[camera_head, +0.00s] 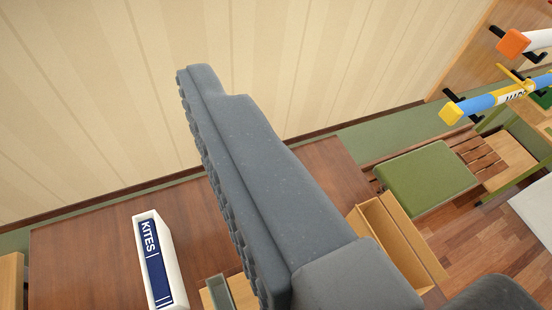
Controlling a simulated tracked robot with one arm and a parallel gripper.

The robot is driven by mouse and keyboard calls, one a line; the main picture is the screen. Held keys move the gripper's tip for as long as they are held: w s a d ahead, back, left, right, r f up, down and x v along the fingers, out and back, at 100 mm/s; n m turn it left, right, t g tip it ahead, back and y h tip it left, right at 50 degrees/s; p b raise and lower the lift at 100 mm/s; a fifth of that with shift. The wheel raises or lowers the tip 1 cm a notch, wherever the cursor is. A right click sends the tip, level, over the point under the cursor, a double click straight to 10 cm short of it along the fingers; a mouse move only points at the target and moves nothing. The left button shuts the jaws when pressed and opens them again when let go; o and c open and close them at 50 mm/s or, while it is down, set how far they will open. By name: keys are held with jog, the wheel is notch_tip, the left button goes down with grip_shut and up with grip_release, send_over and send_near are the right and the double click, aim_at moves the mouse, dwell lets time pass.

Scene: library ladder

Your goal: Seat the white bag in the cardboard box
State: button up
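My gripper (215,110) is a large dark grey shape across the middle of the view, with a ribbed left edge. Only one finger shows clearly, so its opening cannot be judged. A tan cardboard box (405,245) shows in part to the right of the gripper, beside the brown table. The gripper hides its left part, and its inside is not clear. I see no white bag that I can make out.
A white holder with a blue "KITES" label (152,262) stands on the brown table (85,245). A green cushioned bench (425,180) is at right. Coloured rolls on pegs (480,105) stick out at upper right. A striped wall (350,60) is behind.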

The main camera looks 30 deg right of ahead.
jog(key=g+b, duration=0.3)
jog(key=g, duration=1.2)
send_over(153, 259)
notch_tip(153, 259, down, 40)
jog(key=f, duration=0.7)
jog(key=shift+w+f, duration=0.3)
jog(key=shift+s+f, duration=0.15)
jog(key=shift+f, duration=1.35)
jog(key=shift+s+f, duration=0.15)
jog(key=shift+f, duration=1.3)
jog(key=c, duration=1.4)
jog(key=shift+r, duration=5.1)
